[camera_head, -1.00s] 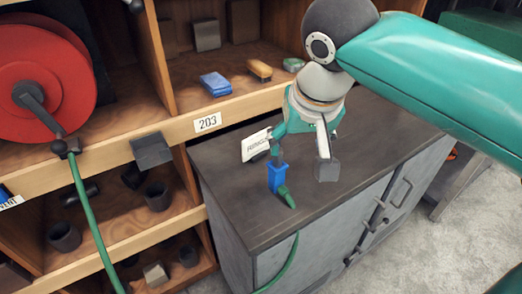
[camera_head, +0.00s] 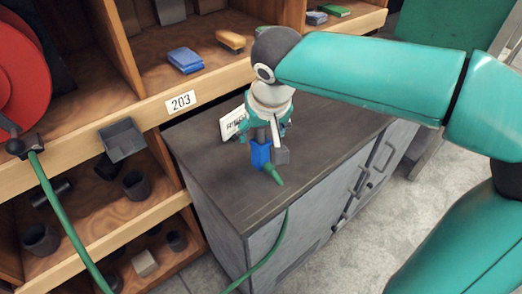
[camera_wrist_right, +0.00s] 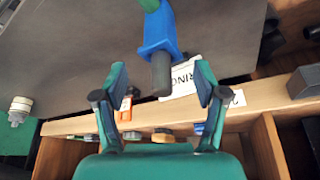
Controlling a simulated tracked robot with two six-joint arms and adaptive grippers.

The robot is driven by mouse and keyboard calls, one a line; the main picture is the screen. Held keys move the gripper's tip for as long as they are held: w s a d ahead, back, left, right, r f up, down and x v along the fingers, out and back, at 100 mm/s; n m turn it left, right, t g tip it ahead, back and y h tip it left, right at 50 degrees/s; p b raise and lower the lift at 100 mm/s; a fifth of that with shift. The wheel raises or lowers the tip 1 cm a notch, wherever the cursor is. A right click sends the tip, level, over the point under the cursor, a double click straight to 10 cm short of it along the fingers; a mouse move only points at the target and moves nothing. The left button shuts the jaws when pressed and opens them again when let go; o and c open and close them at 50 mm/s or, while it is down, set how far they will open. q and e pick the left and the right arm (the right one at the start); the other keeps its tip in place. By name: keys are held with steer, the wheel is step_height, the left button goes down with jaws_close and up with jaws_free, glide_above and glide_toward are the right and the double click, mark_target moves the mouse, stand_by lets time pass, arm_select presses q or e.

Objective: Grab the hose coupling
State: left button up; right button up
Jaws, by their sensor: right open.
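The hose coupling (camera_head: 261,154) is a blue block-shaped piece with a green hose end, at the top of the dark grey cabinet (camera_head: 215,180). My right gripper (camera_head: 268,146) is right at it in the head view, with one grey fingertip beside its right side; the other finger is partly hidden. In the right wrist view the coupling (camera_wrist_right: 158,32) points its dark grey end toward the space between the two spread fingers of the right gripper (camera_wrist_right: 162,78). The gripper is open and not closed on the coupling. My left gripper is out of view.
A white lettered sign (camera_head: 232,124) stands on the cabinet behind the gripper. The wooden shelf (camera_head: 150,112) with a 203 label runs along the left. A green hose (camera_head: 62,215) hangs from the red reel (camera_head: 15,70). The cabinet top to the right is clear.

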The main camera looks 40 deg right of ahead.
mark_target(259, 142)
steer(key=x, duration=0.5)
steer(key=shift+a+f, duration=0.1)
steer(key=shift+f, duration=0.25)
jaws_close()
